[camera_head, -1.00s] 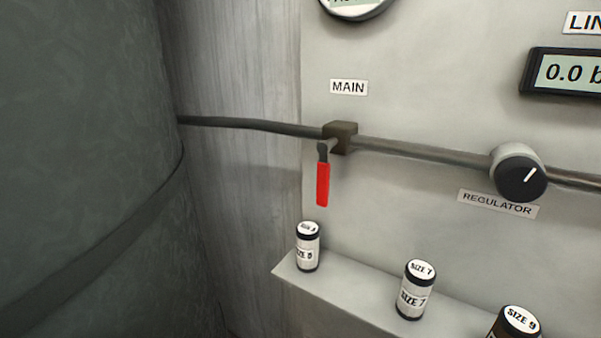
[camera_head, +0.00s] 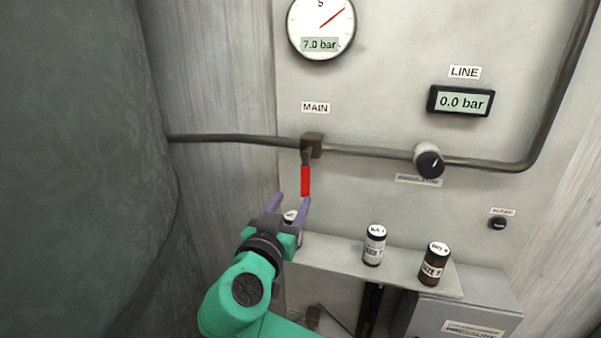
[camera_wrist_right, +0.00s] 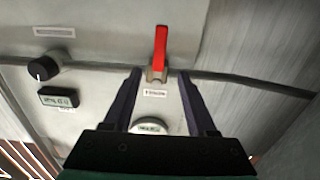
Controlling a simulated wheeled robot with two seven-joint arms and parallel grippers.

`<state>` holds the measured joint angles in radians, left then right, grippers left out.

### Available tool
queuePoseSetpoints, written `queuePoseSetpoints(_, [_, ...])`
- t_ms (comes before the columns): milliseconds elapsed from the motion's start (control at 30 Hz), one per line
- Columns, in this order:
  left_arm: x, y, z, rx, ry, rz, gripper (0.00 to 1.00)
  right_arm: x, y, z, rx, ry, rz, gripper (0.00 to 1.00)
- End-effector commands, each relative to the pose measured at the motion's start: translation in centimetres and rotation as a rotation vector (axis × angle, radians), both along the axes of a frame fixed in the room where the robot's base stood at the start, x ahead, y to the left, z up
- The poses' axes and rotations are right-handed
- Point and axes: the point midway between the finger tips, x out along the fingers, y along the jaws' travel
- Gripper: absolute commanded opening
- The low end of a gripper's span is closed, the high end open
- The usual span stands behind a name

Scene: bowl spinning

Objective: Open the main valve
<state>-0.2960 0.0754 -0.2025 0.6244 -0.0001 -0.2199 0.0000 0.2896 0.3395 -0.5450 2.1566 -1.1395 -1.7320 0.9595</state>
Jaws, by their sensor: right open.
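The main valve's red lever (camera_head: 305,181) hangs straight down from its dark valve body (camera_head: 312,145) on the pipe, below the MAIN label (camera_head: 315,107). My right gripper (camera_head: 290,199) has come in from below, its two purple fingers spread and empty. In the head view its right fingertip is close to the lever's lower end; I cannot tell whether they touch. In the right wrist view the red lever (camera_wrist_right: 160,49) stands beyond and between the open fingertips (camera_wrist_right: 162,76), apart from them. My left gripper is out of view.
A shelf (camera_head: 330,248) below the valve holds small bottles: a white one (camera_head: 374,247), a brown one (camera_head: 434,264) and one partly hidden behind my gripper. The regulator knob (camera_head: 429,161) is to the right. The gauge (camera_head: 321,27) reads 7.0 bar; the line display (camera_head: 460,102) reads 0.0 bar.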

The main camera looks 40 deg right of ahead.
Motion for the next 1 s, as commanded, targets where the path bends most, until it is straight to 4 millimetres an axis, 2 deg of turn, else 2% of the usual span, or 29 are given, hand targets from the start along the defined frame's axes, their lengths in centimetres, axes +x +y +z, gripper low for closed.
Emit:
queuePoseSetpoints(167, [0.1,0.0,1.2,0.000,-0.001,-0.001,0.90,1.2,-1.8,0.6,-0.010,-0.009,-0.007,0.57])
queuePoseSetpoints(400, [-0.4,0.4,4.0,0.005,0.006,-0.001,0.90,4.8,-7.1,0.9,-0.011,-0.004,-0.007,0.57])
queuePoseSetpoints(600, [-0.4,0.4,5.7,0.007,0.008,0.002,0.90,7.4,-10.7,0.6,-0.008,-0.004,-0.004,0.57])
queuePoseSetpoints(733, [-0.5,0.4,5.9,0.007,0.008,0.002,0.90,8.2,-11.8,0.2,-0.004,-0.005,-0.002,0.57])
queuePoseSetpoints(967, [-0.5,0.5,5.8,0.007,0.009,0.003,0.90,8.3,-11.9,0.0,-0.003,-0.007,-0.001,0.57])
queuePoseSetpoints(1000, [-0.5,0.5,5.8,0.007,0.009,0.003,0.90,8.3,-11.9,0.0,-0.003,-0.007,-0.001,0.50])
